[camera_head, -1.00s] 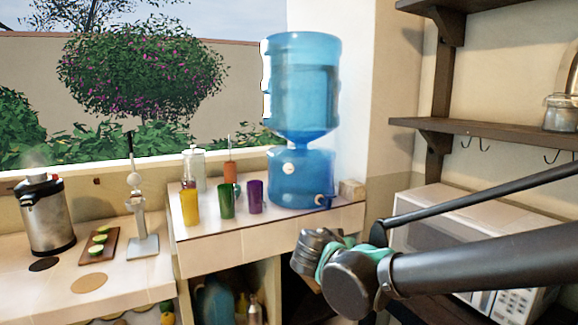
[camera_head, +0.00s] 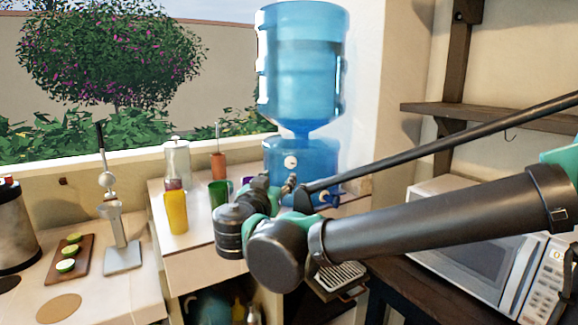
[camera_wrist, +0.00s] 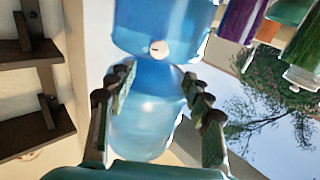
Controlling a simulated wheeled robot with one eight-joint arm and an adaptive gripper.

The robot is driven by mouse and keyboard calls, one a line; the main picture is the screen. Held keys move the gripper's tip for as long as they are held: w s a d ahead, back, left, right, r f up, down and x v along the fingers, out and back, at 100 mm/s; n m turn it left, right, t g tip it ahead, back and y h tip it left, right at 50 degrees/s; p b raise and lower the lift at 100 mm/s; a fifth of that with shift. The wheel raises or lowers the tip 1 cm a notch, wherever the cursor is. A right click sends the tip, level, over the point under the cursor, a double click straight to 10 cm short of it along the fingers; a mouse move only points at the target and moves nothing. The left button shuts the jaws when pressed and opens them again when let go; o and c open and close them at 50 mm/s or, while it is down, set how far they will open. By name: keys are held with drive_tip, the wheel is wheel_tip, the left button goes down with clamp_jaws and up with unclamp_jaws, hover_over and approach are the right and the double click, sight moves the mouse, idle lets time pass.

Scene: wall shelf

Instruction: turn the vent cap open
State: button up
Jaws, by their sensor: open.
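The vent cap (camera_head: 290,162) is a small white round knob on the front of the blue water dispenser base (camera_head: 325,158). In the wrist view the vent cap (camera_wrist: 158,49) lies beyond the fingertips, roughly between them sideways. My gripper (camera_head: 290,184) is just below and in front of the cap in the head view, partly hiding the dispenser base. In the wrist view my gripper (camera_wrist: 160,82) has its two fingers spread apart, with nothing between them. The cap's exact turned position is too small to tell.
A yellow cup (camera_head: 177,210) and a green cup (camera_head: 219,194) stand left of the dispenser; a purple cup is mostly hidden behind my arm. A large water bottle (camera_head: 300,70) sits on top. A microwave (camera_head: 480,255) and wall shelf (camera_head: 500,116) are at right.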

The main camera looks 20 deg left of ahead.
sight(290, 164)
drive_tip(key=w, duration=0.8)
drive_tip(key=w+a, duration=0.1)
drive_tip(key=w, duration=0.3)
drive_tip(key=shift+w, duration=0.15)
drive_tip(key=c, duration=1.2)
drive_tip(key=shift+o, duration=0.2)
